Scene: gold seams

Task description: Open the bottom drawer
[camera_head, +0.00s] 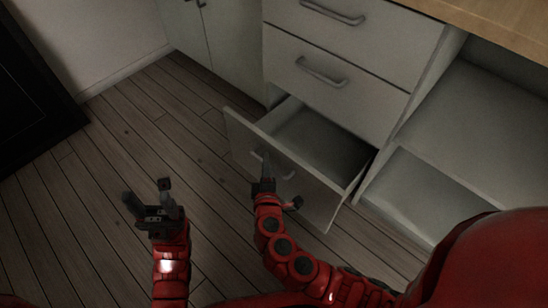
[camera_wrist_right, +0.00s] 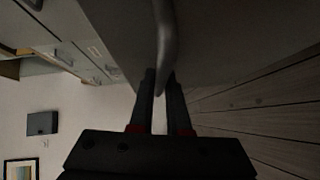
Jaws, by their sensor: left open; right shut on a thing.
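The bottom drawer (camera_head: 315,201) of the pale cabinet is pulled out, and its empty-looking inside shows in the head view. Its grey bar handle (camera_head: 288,176) is on the front panel, partly hidden by my right gripper (camera_head: 266,170). In the right wrist view, the handle (camera_wrist_right: 166,40) runs down between the two fingers of my right gripper (camera_wrist_right: 160,82), which is shut on it. My left gripper (camera_head: 147,191) is open and empty, above the floor to the left of the drawer.
Two closed drawers, the middle (camera_head: 335,92) and the top (camera_head: 375,35), are above. Open shelving (camera_head: 480,120) is at the right under a wooden worktop (camera_head: 500,22). A black object (camera_head: 35,110) stands at the far left. The wooden floor (camera_head: 150,125) left of the drawer is clear.

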